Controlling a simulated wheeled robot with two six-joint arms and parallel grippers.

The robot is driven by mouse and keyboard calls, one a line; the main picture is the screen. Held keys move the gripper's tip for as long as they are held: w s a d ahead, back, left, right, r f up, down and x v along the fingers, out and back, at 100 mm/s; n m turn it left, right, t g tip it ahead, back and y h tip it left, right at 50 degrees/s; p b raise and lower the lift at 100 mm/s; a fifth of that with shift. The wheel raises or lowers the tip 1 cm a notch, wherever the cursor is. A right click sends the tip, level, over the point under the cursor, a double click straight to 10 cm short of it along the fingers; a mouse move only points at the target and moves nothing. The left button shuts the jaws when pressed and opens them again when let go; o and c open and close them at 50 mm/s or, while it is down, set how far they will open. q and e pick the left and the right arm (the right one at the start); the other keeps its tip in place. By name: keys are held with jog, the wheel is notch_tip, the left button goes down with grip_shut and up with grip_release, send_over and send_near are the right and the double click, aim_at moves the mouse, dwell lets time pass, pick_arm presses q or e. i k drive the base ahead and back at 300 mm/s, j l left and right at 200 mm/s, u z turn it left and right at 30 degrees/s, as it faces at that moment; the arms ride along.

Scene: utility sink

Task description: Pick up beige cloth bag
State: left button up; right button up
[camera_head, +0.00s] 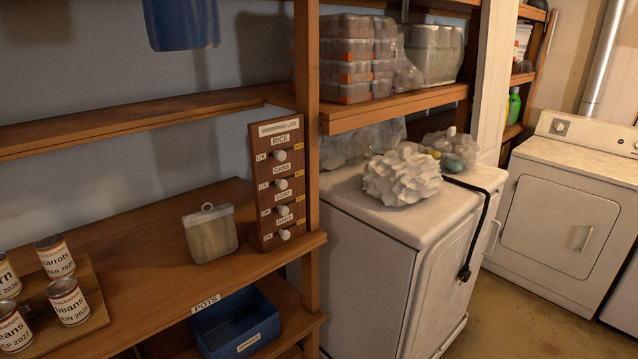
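A small beige-grey pouch-like item (210,234) with a loop on top stands upright on the wooden shelf, left of the shopping list board. It looks most like the beige cloth bag, but I cannot tell its material for sure. Nothing is touching it from above, and its front is fully visible. Neither of my grippers shows in this view.
The shopping list board (278,184) with knobs stands right of the pouch. Several labelled cans (70,302) sit on a wooden board at left. A blue bin (235,325) is below. A crumpled white object (401,176) lies on a white appliance (365,240).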

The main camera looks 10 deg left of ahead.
aim_at(210, 233)
jog(key=i+u, duration=0.25)
jog(key=i, duration=0.15)
jog(key=i+l+u, duration=0.15)
jog(key=i+u, duration=0.15)
jog(key=i+l+u, duration=0.25)
jog(key=i, duration=0.25)
